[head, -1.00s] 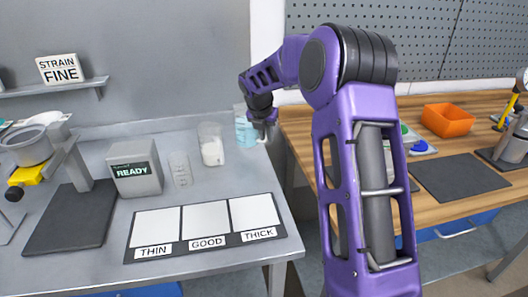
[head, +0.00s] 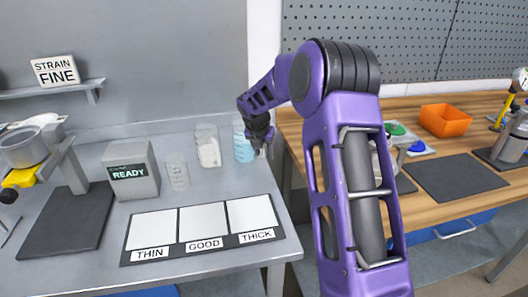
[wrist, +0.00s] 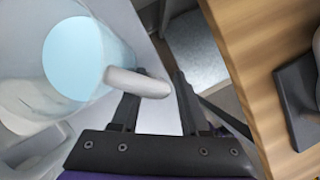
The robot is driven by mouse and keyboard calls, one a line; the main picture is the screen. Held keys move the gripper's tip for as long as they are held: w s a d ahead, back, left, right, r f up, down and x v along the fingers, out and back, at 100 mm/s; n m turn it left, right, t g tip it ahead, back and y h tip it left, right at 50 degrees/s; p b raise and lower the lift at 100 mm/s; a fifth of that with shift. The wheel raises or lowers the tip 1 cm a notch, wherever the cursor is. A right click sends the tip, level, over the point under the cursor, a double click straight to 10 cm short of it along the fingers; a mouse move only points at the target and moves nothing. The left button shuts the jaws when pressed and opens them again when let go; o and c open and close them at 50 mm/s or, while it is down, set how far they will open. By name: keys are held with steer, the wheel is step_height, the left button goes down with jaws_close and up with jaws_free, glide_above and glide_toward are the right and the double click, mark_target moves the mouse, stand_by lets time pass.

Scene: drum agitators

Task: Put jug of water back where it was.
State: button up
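The jug of water (head: 243,147) is clear with light blue water. It appears to stand upright at the back right corner of the grey table. My gripper (head: 263,148) is at its right side, by the handle. In the wrist view the blue water (wrist: 75,58) shows from above, and the pale handle (wrist: 138,82) reaches toward my fingers (wrist: 157,98). The fingers are apart, with a gap visible between them. The handle overlaps the left fingertip and ends close to the right one; contact is unclear.
A beaker of white powder (head: 208,150) stands just left of the jug, with an empty beaker (head: 177,175) and the READY box (head: 131,172) beyond. The mat with THIN, GOOD and THICK squares (head: 203,229) lies in front. A wooden bench (head: 430,160) is at right, across a gap.

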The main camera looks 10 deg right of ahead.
steer(key=p+v, duration=0.1)
steer(key=v, duration=1.1)
steer(key=shift+w+a+r, duration=0.1)
steer(key=shift+w+r, duration=0.05)
